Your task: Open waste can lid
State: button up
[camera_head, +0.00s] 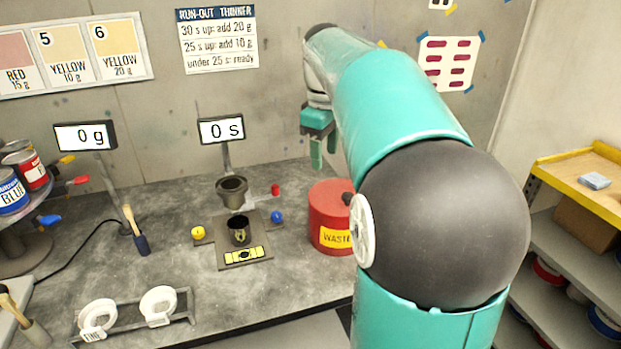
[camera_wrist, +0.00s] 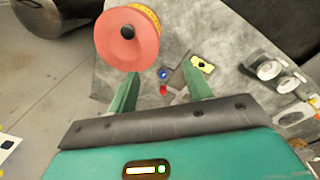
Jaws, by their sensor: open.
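The red waste can (camera_head: 326,205) stands on the grey bench, partly hidden behind my arm in the head view. Its yellow label reads WASTE. In the wrist view the can (camera_wrist: 127,45) shows from above, with a flat red lid that looks closed and a small dark knob (camera_wrist: 127,32) on it. My gripper (camera_head: 318,165) hangs above the bench near the can's upper left in the head view. In the wrist view my gripper (camera_wrist: 160,72) has its two green fingers apart, with nothing between them. The can lies beyond the left finger's tip.
A dark cup (camera_head: 239,230) sits on a plate left of the can, under a viscosity cup (camera_head: 232,190). Blue (camera_head: 277,217) and red (camera_head: 275,190) knobs are near the can. White strainers (camera_head: 158,305) stand at the front. Shelving (camera_head: 590,180) is at right.

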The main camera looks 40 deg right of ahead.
jog(key=d, duration=0.8)
jog(key=shift+n+g+y, duration=0.3)
jog(key=shift+n+y, duration=0.1)
jog(key=shift+n, duration=0.1)
jog(key=f, duration=1.4)
jog(key=shift+w+d+f, duration=0.1)
jog(key=shift+w+f, duration=0.05)
jog(key=shift+w, duration=0.2)
grip_shut()
